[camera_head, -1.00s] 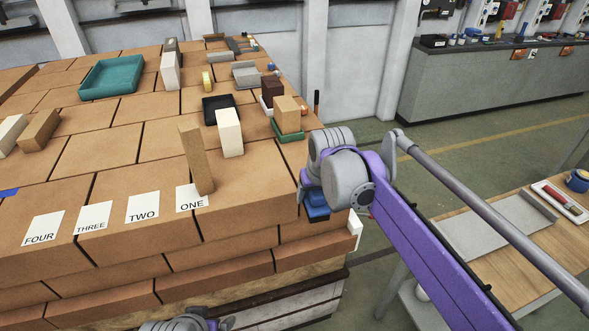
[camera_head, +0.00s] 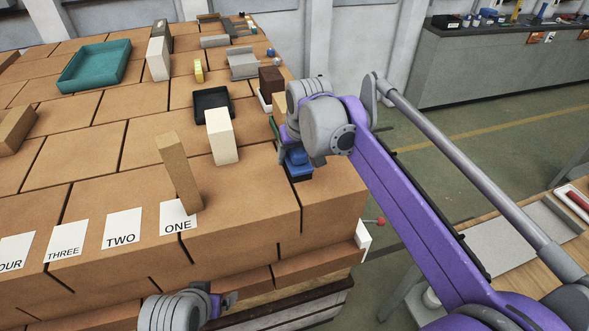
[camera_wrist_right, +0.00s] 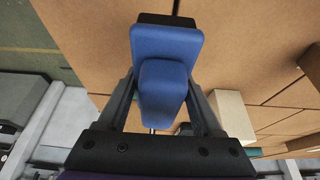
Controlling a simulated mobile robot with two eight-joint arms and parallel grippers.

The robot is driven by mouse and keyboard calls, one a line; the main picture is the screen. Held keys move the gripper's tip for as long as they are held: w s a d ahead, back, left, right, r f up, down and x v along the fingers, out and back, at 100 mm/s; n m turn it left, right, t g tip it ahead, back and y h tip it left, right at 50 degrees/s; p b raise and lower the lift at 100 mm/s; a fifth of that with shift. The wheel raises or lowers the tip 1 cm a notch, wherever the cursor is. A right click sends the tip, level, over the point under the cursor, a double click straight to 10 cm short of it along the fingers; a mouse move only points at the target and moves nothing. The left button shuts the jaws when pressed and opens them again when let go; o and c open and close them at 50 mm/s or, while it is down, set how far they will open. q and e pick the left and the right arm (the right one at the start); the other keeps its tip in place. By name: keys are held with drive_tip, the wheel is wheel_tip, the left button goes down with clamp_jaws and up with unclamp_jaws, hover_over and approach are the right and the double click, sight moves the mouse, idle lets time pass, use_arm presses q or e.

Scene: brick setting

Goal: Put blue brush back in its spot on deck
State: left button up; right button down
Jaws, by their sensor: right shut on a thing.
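My right gripper (camera_head: 290,146) is shut on the blue brush (camera_head: 297,163) near the right edge of the brick deck (camera_head: 250,195). In the right wrist view, the blue brush (camera_wrist_right: 162,95) sits between the two fingers of my right gripper (camera_wrist_right: 163,100), its dark underside showing at the far end. I cannot tell whether the brush touches the deck. My left gripper (camera_head: 222,302) is at the bottom of the head view, low in front of the brick stack; its jaws are too small to judge.
A white block (camera_head: 223,137) and a black tray (camera_head: 212,104) stand left of the brush. A tan block (camera_head: 178,172) leans by the card ONE (camera_head: 178,215). A brown block (camera_head: 270,82) stands behind my right gripper. A teal tray (camera_head: 95,66) lies farther back.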

sight(299, 152)
drive_tip(key=shift+f, duration=2.4)
drive_tip(key=shift+w, duration=0.1)
drive_tip(key=shift+f, duration=0.15)
drive_tip(key=shift+c, duration=0.2)
unclamp_jaws()
drive_tip(key=v, duration=1.2)
drive_tip(key=s+d+f+m, duration=0.1)
drive_tip(key=s+d+f, duration=0.7)
drive_tip(key=s+f, duration=0.2)
drive_tip(key=s+d+f+m+t+h, duration=0.1)
drive_tip(key=s+d+f+m, duration=0.1)
drive_tip(key=s+d+f, duration=0.6)
drive_tip(key=s+f, duration=0.3)
drive_tip(key=s, duration=0.2)
drive_tip(key=shift+s+d+f+m, duration=0.2)
drive_tip(key=shift+s+d+m, duration=0.05)
drive_tip(key=shift+d+m, duration=0.05)
